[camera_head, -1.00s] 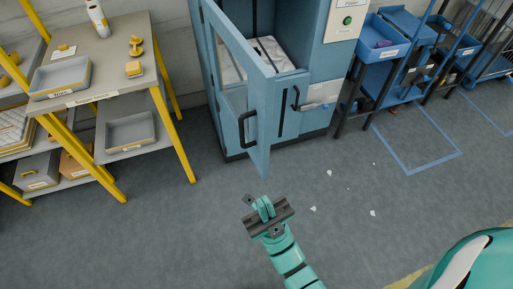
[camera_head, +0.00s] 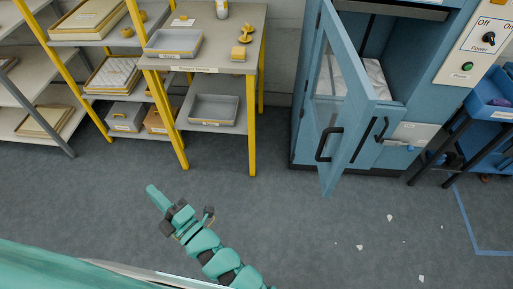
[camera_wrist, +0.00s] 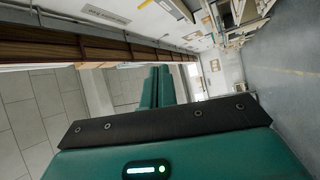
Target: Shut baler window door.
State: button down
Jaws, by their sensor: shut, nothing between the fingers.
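The blue baler (camera_head: 432,45) stands at the upper right of the head view. Its window door (camera_head: 346,85), blue-framed with a clear pane and a black handle (camera_head: 325,145), stands open and swung out toward me. White material shows inside the baler behind it. My gripper (camera_head: 153,190) is over the floor, left of and nearer than the door, apart from it and pointing away to the upper left. Its teal fingers (camera_wrist: 156,88) are together and empty in the wrist view. The door is not seen in the wrist view.
A grey table with yellow legs (camera_head: 258,75) holding trays stands left of the baler, with shelves (camera_head: 25,100) further left. A blue bin rack (camera_head: 470,140) stands at right. White scraps (camera_head: 360,247) lie on the floor. The floor before the door is otherwise clear.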

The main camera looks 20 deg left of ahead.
jog(key=w+d+m+t+h, duration=0.3)
jog(key=w+t+h, duration=0.2)
jog(key=w+t, duration=0.25)
jog(key=m+t+h, duration=0.3)
jog(key=m+h, duration=1)
jog(key=h, duration=0.9)
send_near(339, 152)
jog(key=shift+n, duration=0.3)
jog(key=shift+p+x, duration=1.4)
jog(key=shift+x, duration=1.4)
jog(key=shift+d+r, duration=0.15)
